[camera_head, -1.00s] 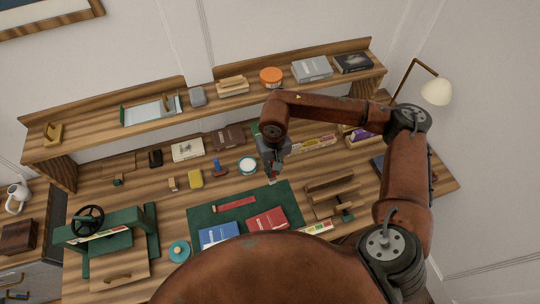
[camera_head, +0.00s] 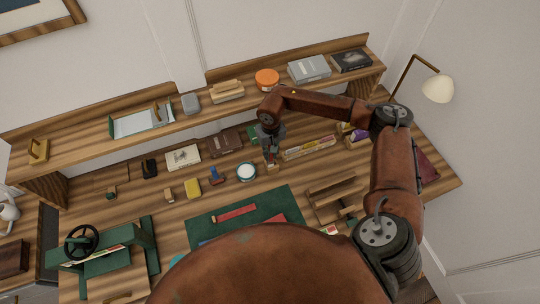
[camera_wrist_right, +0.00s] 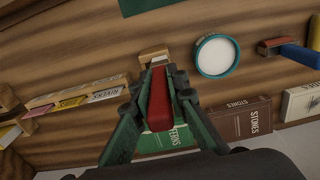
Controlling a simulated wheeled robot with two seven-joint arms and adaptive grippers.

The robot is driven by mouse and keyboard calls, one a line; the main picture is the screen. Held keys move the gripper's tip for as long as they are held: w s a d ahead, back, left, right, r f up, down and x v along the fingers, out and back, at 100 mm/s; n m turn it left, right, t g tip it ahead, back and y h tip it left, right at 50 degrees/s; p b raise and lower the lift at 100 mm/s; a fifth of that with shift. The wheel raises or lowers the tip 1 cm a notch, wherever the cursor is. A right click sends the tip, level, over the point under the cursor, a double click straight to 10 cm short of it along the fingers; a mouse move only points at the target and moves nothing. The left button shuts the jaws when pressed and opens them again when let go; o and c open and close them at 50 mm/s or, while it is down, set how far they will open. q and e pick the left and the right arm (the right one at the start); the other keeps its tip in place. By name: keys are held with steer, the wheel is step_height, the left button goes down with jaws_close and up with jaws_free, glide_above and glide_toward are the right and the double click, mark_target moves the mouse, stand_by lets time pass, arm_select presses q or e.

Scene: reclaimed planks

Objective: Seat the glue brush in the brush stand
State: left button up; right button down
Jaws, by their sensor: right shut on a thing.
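My right gripper (camera_head: 270,156) is over the workbench, below the wall shelf. In the wrist view the right gripper (camera_wrist_right: 160,88) is shut on a red-handled tool, which looks like the glue brush (camera_wrist_right: 160,105). The brush points away from the camera, and its tip is hard to make out. A small pale wooden block, possibly the brush stand (camera_wrist_right: 153,53), shows just beyond the brush's far end. In the head view this block (camera_head: 272,168) is mostly hidden by the gripper. I cannot tell whether brush and block touch. My left gripper is out of view.
A white-topped teal jar (camera_head: 246,172) stands close left of the gripper. A green mat (camera_head: 270,203) and a wooden rack (camera_head: 331,197) are in front.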

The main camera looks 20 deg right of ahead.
mark_target(272, 156)
steer(key=shift+w+d+f+b, duration=0.15)
steer(key=shift+d+f+b, duration=0.25)
steer(key=shift+f, duration=0.2)
steer(key=f, duration=0.1)
steer(key=f+b, duration=0.1)
steer(key=f, duration=0.1)
steer(key=shift+w+f, duration=0.1)
steer(key=shift+w, duration=0.2)
steer(key=shift+w+d+f, duration=0.1)
steer(key=shift+f, duration=0.45)
steer(key=c, duration=2.3)
jaws_free()
steer(key=shift+s+d+r, duration=0.1)
steer(key=shift+s+r, duration=0.05)
steer(key=shift+s, duration=0.05)
steer(key=shift+o, duration=0.9)
steer(key=shift+r, duration=0.1)
steer(key=shift+o, duration=1.1)
steer(key=shift+w, duration=0.1)
steer(key=shift+w+r, duration=0.1)
steer(key=shift+r, duration=0.4)
arm_select(q)
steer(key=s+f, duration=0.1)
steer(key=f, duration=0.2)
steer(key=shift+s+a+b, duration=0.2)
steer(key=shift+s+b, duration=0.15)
steer(key=shift+b, duration=0.05)
arm_select(e)
step_height(272, 156, up, 11)
steer(key=shift+r, duration=0.15)
